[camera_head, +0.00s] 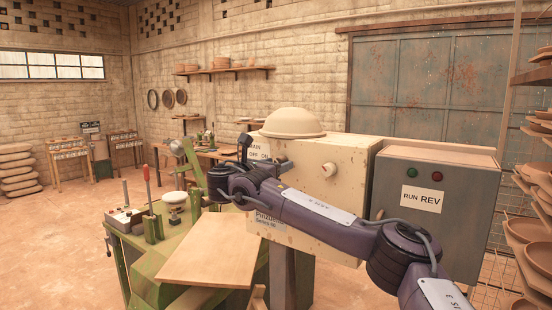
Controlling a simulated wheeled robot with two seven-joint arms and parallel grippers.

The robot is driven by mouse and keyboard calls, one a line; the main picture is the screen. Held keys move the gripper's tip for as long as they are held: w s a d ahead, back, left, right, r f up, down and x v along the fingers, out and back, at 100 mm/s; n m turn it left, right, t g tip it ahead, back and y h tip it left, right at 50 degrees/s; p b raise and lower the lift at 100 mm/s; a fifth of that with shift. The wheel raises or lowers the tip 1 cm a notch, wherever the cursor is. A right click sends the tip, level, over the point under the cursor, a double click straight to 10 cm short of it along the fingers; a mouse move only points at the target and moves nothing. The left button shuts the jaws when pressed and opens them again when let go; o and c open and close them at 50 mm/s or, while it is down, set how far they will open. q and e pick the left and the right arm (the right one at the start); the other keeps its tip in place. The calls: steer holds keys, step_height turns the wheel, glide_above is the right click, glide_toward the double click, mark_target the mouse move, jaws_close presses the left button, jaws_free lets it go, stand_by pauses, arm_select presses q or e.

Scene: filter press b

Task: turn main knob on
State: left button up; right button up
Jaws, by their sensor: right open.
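A cream control box (318,205) stands on a dark post in the middle of the view. A partly covered label (258,150) reading MAIN, OFF and ON is on its left-hand face. My right arm crosses in front of the box from the lower right. My right gripper (247,152) is open beside the label, close to that face. The main knob is not clearly visible; the gripper and wrist cover the area around the label. I cannot tell whether the jaws are around the knob or touching it. My left gripper is out of view.
A pale dome (292,123) rests on the box. A grey RUN REV panel (432,168) with red and green buttons stands at right. A green bench (190,235) with a wooden board (208,250) is at lower left.

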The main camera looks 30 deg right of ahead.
steer(key=shift+w+d, duration=0.15)
steer(key=shift+c, duration=0.2)
steer(key=c, duration=0.9)
steer(key=shift+w+m+b, duration=0.1)
steer(key=shift+m+b, duration=8.5)
steer(key=shift+m, duration=0.3)
steer(key=shift+c, duration=0.2)
steer(key=o, duration=1)
